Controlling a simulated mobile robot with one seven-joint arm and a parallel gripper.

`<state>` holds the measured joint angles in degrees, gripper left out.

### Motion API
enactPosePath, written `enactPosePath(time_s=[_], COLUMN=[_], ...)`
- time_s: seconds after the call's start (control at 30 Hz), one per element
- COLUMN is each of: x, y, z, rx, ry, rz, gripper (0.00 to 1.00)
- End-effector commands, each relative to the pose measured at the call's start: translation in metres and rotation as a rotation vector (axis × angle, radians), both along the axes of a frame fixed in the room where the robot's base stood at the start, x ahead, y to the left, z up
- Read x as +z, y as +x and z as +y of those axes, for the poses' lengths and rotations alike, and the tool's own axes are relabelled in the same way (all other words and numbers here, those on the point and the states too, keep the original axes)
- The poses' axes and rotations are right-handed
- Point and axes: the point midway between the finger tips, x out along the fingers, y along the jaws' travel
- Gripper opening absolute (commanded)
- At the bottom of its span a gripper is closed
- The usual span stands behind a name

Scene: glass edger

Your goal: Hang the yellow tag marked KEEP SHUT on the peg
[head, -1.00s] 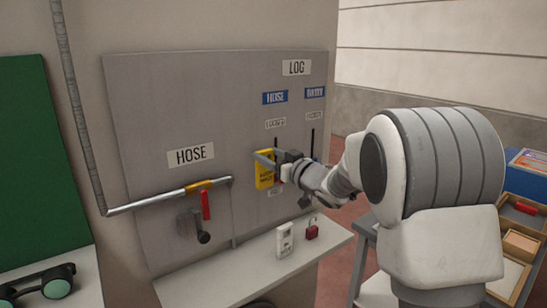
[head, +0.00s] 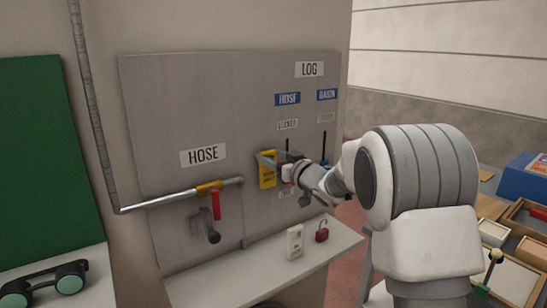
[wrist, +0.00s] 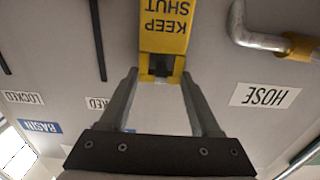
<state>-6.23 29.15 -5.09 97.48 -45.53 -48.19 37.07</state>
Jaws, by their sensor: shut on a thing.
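The yellow tag (head: 267,171) is held in front of the grey panel, right of the hose pipe's end. In the wrist view, KEEP SHUT reads upside down on the tag (wrist: 165,38). My gripper (wrist: 160,73) is shut on the tag's end nearest the wrist camera, where a dark part shows between the fingertips. In the head view my gripper (head: 283,170) and arm come in from the right and cover part of the panel. I cannot make out the peg in either view, nor whether the tag touches the panel.
A pipe with a yellow fitting and red handle (head: 216,205) sticks out left of the tag. Below, a shelf (head: 210,290) bears a white item (head: 294,242) and a red padlock (head: 321,233). Dark vertical slots (wrist: 98,40) lie beside the tag. Trays (head: 515,275) stand at right.

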Motion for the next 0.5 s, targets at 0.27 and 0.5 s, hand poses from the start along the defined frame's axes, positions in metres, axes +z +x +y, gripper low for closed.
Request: enactPosePath(time_s=[0.27,0.5], x=[0.0003,0.0003], y=[0.0000,-0.0001], z=[0.0000,-0.0001], rx=[0.000,0.000], ry=[0.001,0.001], rz=[-0.001,-0.001], gripper=[0.00,0.66])
